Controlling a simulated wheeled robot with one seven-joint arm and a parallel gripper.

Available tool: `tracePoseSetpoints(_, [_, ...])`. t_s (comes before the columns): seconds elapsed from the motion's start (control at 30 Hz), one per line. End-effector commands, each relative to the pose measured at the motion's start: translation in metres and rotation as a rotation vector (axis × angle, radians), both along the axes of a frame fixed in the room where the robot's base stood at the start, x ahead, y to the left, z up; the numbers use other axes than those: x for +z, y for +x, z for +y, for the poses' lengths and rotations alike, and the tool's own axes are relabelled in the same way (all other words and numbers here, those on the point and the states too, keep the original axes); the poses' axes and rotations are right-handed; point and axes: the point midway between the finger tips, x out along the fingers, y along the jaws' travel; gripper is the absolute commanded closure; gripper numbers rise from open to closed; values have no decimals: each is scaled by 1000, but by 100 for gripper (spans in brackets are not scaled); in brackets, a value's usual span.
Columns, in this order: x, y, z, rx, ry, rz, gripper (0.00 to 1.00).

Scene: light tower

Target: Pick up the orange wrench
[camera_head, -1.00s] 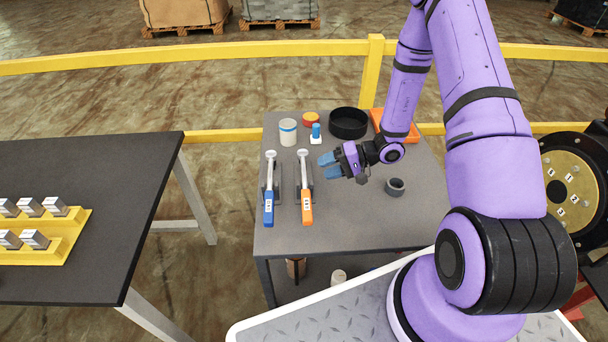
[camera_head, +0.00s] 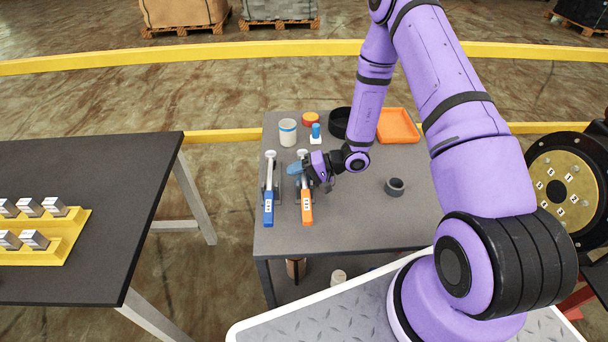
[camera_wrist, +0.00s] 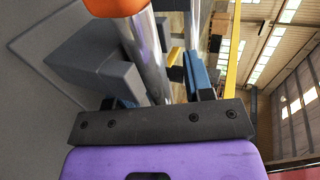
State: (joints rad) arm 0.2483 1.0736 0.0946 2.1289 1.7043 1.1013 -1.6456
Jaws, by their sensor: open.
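The orange wrench (camera_head: 307,207) has a silver shaft and an orange handle. It lies in a dark holder on the grey table, right of the blue-handled wrench (camera_head: 269,207). My gripper (camera_head: 295,168) is over the upper shaft of the orange wrench and covers part of it. In the wrist view the silver shaft (camera_wrist: 143,50) runs between my open blue fingers, with the orange handle (camera_wrist: 115,6) at the top edge. I cannot tell whether the fingers touch the shaft.
On the table (camera_head: 340,225) stand a white cup (camera_head: 288,132), a small blue-and-white item (camera_head: 315,134), a red-orange round item (camera_head: 310,119), a black bowl (camera_head: 339,122), an orange tray (camera_head: 398,126) and a dark ring (camera_head: 394,187). The table's front right is clear.

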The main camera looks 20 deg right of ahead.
Motion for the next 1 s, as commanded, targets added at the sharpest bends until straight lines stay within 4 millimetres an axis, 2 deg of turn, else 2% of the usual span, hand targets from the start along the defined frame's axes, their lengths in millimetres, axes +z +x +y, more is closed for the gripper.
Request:
tracePoseSetpoints(0.1, [0,0,0,0,0,0,53])
tracePoseSetpoints(0.3, [0,0,-1,0,0,0,98])
tracePoseSetpoints(0.73, [5,0,-1,0,0,-2,100])
tracePoseSetpoints(1.0, [35,1,-1,0,0,-5,100])
